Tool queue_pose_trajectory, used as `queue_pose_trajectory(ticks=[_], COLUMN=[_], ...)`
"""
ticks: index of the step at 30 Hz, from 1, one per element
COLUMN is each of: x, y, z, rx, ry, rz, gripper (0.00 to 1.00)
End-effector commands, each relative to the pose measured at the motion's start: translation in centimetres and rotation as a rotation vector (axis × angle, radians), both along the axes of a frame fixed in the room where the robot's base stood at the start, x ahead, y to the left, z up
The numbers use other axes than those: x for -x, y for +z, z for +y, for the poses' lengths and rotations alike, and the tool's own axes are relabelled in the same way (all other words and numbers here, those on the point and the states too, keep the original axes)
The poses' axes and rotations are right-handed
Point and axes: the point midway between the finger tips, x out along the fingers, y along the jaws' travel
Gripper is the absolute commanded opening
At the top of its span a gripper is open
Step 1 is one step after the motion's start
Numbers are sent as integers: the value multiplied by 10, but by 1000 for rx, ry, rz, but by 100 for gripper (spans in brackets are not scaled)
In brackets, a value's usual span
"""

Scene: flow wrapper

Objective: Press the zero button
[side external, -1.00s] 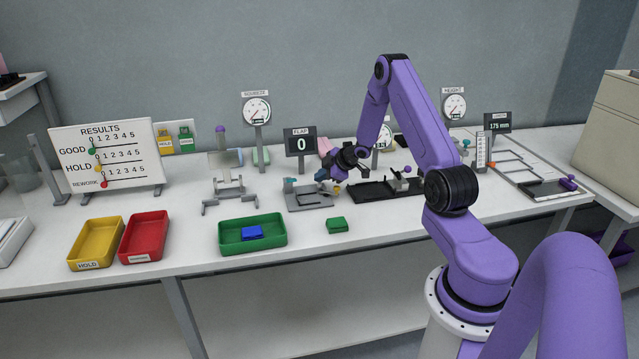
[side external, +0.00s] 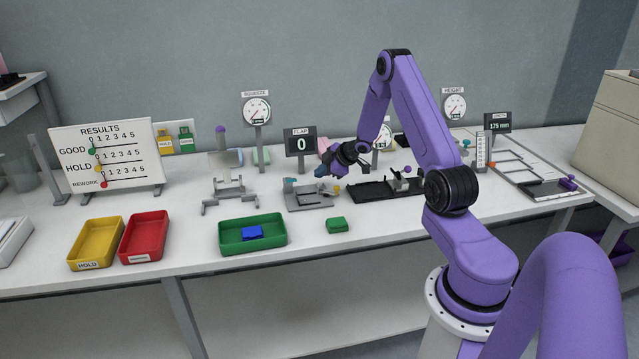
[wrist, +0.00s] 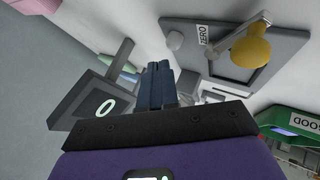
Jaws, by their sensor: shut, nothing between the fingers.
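The flap fixture is a grey plate (side external: 308,203); it also fills the upper right of the wrist view (wrist: 225,75). A white ZERO label (wrist: 203,36) lies on it. A round pale grey button (wrist: 175,40) sits beside the label near the plate's edge. A yellow knob (wrist: 250,51) on a pale arm stands on the other side of the label; it shows small in the side view (side external: 336,189). My gripper (wrist: 158,68) is shut and empty, its blue fingertips apart from the button in the picture. In the side view my gripper (side external: 321,172) hangs above the fixture.
The FLAP display (side external: 301,145) reads 0 and stands behind the fixture. A black fixture (side external: 370,191) lies to the right. A green block (side external: 336,225) and a green tray (side external: 222,243) with a blue block (side external: 252,232) are in front. Bare table separates them.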

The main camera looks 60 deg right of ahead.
Motion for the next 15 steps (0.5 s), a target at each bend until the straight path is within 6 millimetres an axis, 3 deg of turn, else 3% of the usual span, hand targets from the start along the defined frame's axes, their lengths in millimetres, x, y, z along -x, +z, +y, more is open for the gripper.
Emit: queue_pose_trajectory(ticks=[5, 15], x=[0, 0], y=[1, 29], z=[0, -1], rx=[1, 2], ry=[1, 1], rz=[0, -2], gripper=[0, 0])
